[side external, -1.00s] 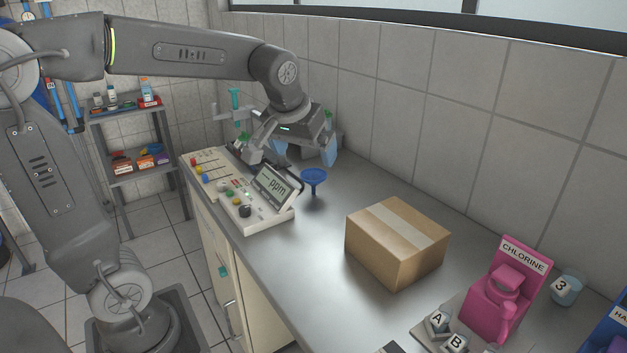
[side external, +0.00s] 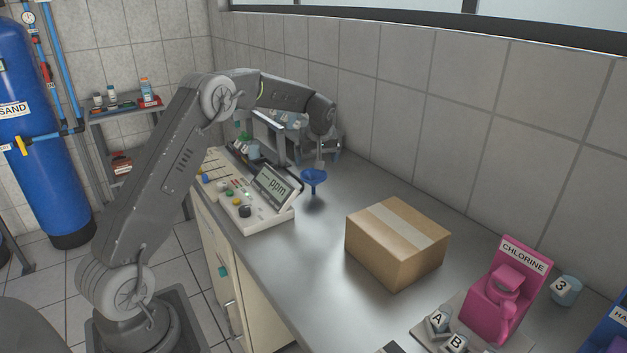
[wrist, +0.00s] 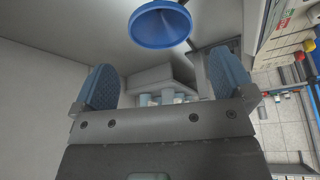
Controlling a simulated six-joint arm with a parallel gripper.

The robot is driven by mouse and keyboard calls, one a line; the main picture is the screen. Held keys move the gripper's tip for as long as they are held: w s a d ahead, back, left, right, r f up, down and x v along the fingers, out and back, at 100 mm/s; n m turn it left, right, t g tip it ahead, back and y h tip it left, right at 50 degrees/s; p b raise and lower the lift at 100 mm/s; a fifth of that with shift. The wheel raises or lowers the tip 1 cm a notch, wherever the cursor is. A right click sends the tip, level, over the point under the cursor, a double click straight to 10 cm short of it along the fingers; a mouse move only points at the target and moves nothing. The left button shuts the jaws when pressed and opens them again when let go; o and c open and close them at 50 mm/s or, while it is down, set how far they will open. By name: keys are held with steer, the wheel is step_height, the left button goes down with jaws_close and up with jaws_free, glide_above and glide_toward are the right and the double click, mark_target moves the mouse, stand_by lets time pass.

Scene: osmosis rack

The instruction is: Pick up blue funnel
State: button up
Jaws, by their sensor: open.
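The blue funnel (side external: 314,177) stands upright on the metal counter, to the right of the grey ppm meter. In the wrist view its round blue mouth (wrist: 160,24) shows at the top, between and beyond my two blue finger pads. My gripper (wrist: 168,85) is open, with nothing between its fingers. In the side view my wrist is close behind the funnel, and the fingers are small and partly hidden there, so I cannot tell the exact gap to the funnel.
The ppm meter console (side external: 262,206) stands left of the funnel. A cardboard box (side external: 397,243) sits to the right, with a pink chlorine holder (side external: 500,290) farther right. The tiled wall (side external: 400,120) runs behind. The counter (side external: 310,245) in front of the funnel is clear.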

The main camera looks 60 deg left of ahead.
mark_target(313, 178)
steer(key=x, duration=1)
steer(key=shift+a+f, duration=0.1)
steer(key=shift+f, duration=0.1)
steer(key=c, duration=0.7)
